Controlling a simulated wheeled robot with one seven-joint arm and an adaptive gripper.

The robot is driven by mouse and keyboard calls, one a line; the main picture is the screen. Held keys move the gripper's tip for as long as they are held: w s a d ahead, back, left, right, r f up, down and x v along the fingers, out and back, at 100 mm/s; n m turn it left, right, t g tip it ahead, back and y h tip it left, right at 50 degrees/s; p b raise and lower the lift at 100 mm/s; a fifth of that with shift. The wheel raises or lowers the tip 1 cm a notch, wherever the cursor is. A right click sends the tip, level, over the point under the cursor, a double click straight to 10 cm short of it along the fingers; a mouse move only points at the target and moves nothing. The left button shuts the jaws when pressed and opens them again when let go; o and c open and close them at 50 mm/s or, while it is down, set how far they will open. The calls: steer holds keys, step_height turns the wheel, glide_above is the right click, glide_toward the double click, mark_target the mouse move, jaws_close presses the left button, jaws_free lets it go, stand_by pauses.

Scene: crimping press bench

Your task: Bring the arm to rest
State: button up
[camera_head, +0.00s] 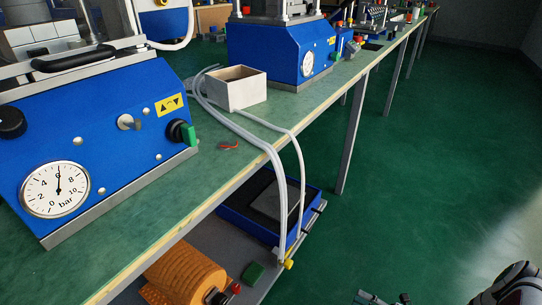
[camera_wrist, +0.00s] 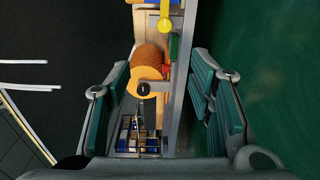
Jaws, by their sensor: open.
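My gripper (camera_wrist: 162,78) shows in the wrist view, with its two green-padded fingers spread wide apart at left and right. It is open and nothing is held between the fingers. Beyond the gap, an orange ribbed roll (camera_wrist: 148,60) and a narrow grey edge show, apart from the fingers. In the head view, only small grey and black parts, which look like mine, show at the bottom right edge over the floor. The gripper's fingers cannot be made out clearly there.
A green-topped bench (camera_head: 240,165) runs from lower left to far right. It bears a blue press with a gauge (camera_head: 56,190), a second blue press (camera_head: 270,50) and an open box (camera_head: 235,88). A shelf below holds an orange roll (camera_head: 180,275). Green floor (camera_head: 430,170) at right is clear.

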steer(key=w+r+n+g+h+p, duration=0.25)
steer(key=r+n+g+p, duration=0.4)
steer(key=r, duration=1.55)
steer(key=w+r+n+g+h+p, duration=0.1)
steer(key=w+r+n+g+p, duration=0.25)
steer(key=r+n+p, duration=1.2)
steer(key=s+a+r+n+h+p, duration=0.25)
steer(key=s+r, duration=0.25)
steer(key=r, duration=0.9)
steer(key=s+a+r+n+h+p, duration=0.2)
steer(key=s+a+r+n+h, duration=0.15)
steer(key=r, duration=1.05)
steer(key=s+a+r+n+h+p, duration=0.2)
steer(key=s+r+n, duration=0.3)
steer(key=r, duration=0.8)
steer(key=s+a+r+n+t+h+p, duration=0.1)
steer(key=s+r+n+t+h+p, duration=0.2)
steer(key=s+r+n+p, duration=0.6)
steer(key=s+r+t+p, duration=0.1)
steer(key=s+r, duration=0.6)
steer(key=s, duration=0.1)
steer(key=shift+s+a+t, duration=0.3)
steer(key=shift+a+t, duration=0.1)
steer(key=shift+h, duration=0.25)
